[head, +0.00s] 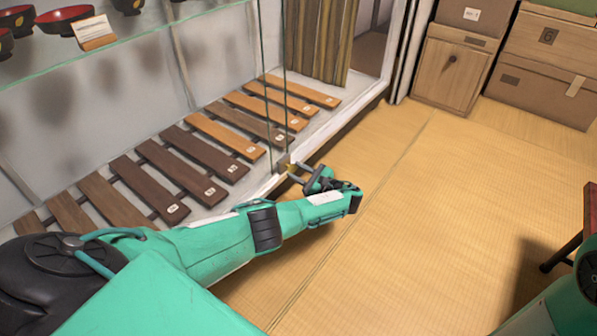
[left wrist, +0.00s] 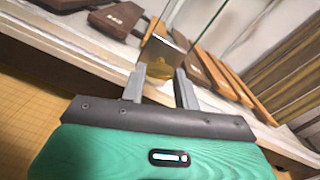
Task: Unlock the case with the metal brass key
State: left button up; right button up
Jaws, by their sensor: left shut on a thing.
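The glass display case (head: 225,198) stands along the left, with a small metal lock (head: 283,160) at the front edge where the glass panels meet. The lock also shows in the left wrist view (left wrist: 164,52). My left gripper (head: 298,173) is at the lock, its fingers (left wrist: 160,84) shut on the brass key (left wrist: 158,70). The key is small and yellow, and its front end is at the lock face. I cannot tell how deep it sits in the lock. My right gripper is out of view.
Inside the case lie several wooden bars (head: 185,160), with red bowls (head: 67,20) on a glass shelf above. Wooden boxes (head: 452,68) stand at the back right. A dark red table (head: 590,215) is at the right edge. The tatami floor (head: 400,230) between is clear.

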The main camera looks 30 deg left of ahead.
pick_arm(q)
jog(key=n, duration=1)
jog(key=shift+f+b, duration=0.1)
jog(key=shift+b, duration=0.3)
jog(key=shift+n+b, duration=0.45)
jog(key=shift+n, duration=1.45)
jog(key=o, duration=1)
jog(key=shift+d+r, duration=0.15)
jog(key=shift+r, duration=0.05)
